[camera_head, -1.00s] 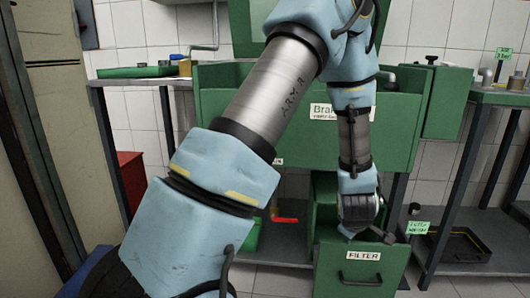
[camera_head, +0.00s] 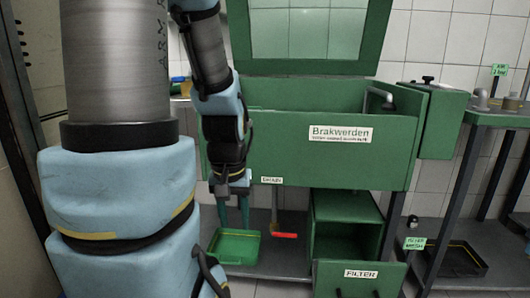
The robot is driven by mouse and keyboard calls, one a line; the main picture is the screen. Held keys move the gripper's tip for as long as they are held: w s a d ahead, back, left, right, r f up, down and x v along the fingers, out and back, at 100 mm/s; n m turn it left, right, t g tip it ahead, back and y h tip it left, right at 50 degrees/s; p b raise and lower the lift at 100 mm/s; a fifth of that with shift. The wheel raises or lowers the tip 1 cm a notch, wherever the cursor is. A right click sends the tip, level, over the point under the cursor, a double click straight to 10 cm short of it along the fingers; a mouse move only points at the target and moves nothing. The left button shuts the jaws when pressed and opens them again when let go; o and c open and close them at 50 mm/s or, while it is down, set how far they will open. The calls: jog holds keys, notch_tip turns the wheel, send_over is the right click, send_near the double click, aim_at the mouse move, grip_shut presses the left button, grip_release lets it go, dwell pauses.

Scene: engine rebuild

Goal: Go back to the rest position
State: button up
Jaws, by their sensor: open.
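My gripper (camera_head: 233,206) hangs pointing down left of centre, in front of the green wash cabinet (camera_head: 285,145). Its two teal fingers are apart, and I see nothing between them. The fingertips show just above a green tray (camera_head: 235,247) on the lower shelf; whether they touch it I cannot tell. My arm's large blue and grey links fill the left of the view and hide part of the cabinet's left side.
A green filter drawer (camera_head: 360,279) stands pulled out under the cabinet, with a red-handled valve (camera_head: 284,235) to its left. The cabinet's lid (camera_head: 306,68) is raised.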

notch_tip(320, 180, up, 26)
jog(key=p, duration=2.4)
jog(key=shift+r, duration=0.15)
jog(key=shift+d, duration=0.1)
